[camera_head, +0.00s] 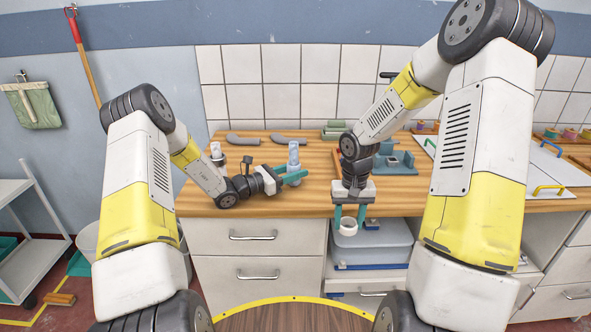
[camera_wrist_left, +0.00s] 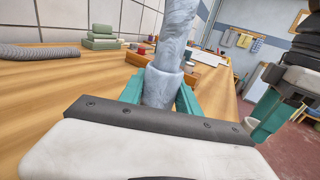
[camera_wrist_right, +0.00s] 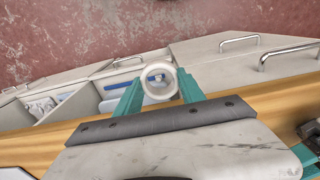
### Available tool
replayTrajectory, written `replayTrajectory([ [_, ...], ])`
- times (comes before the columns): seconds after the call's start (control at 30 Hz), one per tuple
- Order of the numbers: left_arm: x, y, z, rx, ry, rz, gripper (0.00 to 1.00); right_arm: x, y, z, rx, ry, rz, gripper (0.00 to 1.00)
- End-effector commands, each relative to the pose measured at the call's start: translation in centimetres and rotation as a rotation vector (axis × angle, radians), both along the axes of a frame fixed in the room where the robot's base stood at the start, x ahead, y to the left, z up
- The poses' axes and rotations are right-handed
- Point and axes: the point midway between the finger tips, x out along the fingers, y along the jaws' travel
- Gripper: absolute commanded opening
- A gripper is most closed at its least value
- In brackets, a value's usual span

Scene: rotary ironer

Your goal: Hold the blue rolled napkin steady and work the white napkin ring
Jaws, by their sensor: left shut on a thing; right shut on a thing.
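The blue rolled napkin (camera_head: 294,154), pale grey-blue, stands roughly upright on the wooden counter. My left gripper (camera_head: 292,178) is shut on its lower part, and the left wrist view shows the napkin (camera_wrist_left: 178,30) rising between the fingers (camera_wrist_left: 162,92). A wider band of similar colour wraps it near the fingers; I cannot tell whether it is a fold. My right gripper (camera_head: 349,217) is shut on the white napkin ring (camera_head: 348,227), in front of the counter's edge and apart from the napkin. The right wrist view shows the ring (camera_wrist_right: 159,84) empty, between the fingertips (camera_wrist_right: 160,90).
Another small upright roll (camera_head: 216,151) stands at the left. Grey rolls (camera_head: 243,140) and folded green cloths (camera_head: 334,130) lie behind. A blue-grey fixture (camera_head: 396,163) is right of my right gripper. Drawers (camera_head: 256,236) and a plastic bin (camera_head: 372,243) are below the counter.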

Motion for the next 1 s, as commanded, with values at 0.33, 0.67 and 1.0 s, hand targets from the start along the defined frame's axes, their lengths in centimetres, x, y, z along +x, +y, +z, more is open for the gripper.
replayTrajectory([
  [0.33, 0.0, 0.01, -0.08, 0.0, 0.0, 0.0, 0.0, 0.0, 0.0, 0.0, 0.0, 0.0, 0.0, 0.08],
  [0.67, 0.0, 0.01, -0.35, 0.0, 0.0, 0.0, 0.52, 0.0, 0.0, 0.0, 0.0, 0.0, 0.0, 0.08],
  [1.0, 0.0, 0.01, -0.33, 0.0, 0.0, 0.0, 0.52, 0.0, 0.0, 0.0, 0.0, 0.0, 0.0, 0.08],
])
